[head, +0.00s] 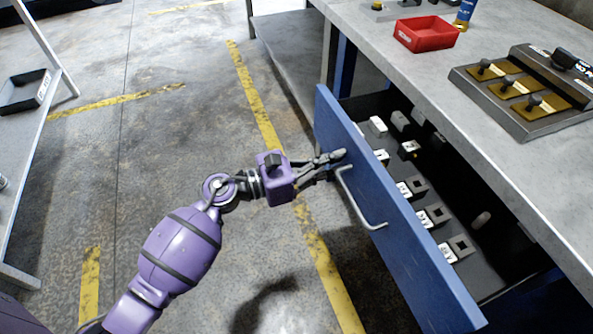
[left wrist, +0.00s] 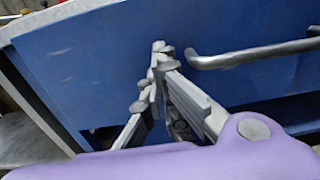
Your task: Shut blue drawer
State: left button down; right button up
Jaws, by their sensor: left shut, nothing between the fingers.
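The blue drawer (head: 400,222) stands pulled out under the grey workbench, its front panel facing left in the head view. Its inside shows, with several small white-labelled blocks. A grey bar handle (head: 358,200) is fixed to the front panel. My left gripper (head: 338,157) is shut and empty, at the drawer front near the far end of the handle. In the left wrist view, my fingertips (left wrist: 158,50) are together in front of the blue panel (left wrist: 100,60), just left of the handle's end (left wrist: 230,57). Whether they touch the panel I cannot tell. My right gripper is not in view.
The workbench top (head: 400,75) carries a red bin (head: 427,34) and a grey fixture with brass plates (head: 525,90). A shelf (head: 25,150) with a dark tray (head: 22,92) stands at the left. The floor between, with yellow lines, is clear.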

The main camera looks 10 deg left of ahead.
pick_arm(q)
jog(key=b, duration=0.2)
send_over(394, 156)
jog(key=shift+s+a, duration=0.35)
jog(key=shift+w+d, duration=0.3)
jog(key=shift+d, duration=0.05)
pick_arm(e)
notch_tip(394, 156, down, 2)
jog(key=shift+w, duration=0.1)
pick_arm(q)
jog(key=shift+r, duration=0.1)
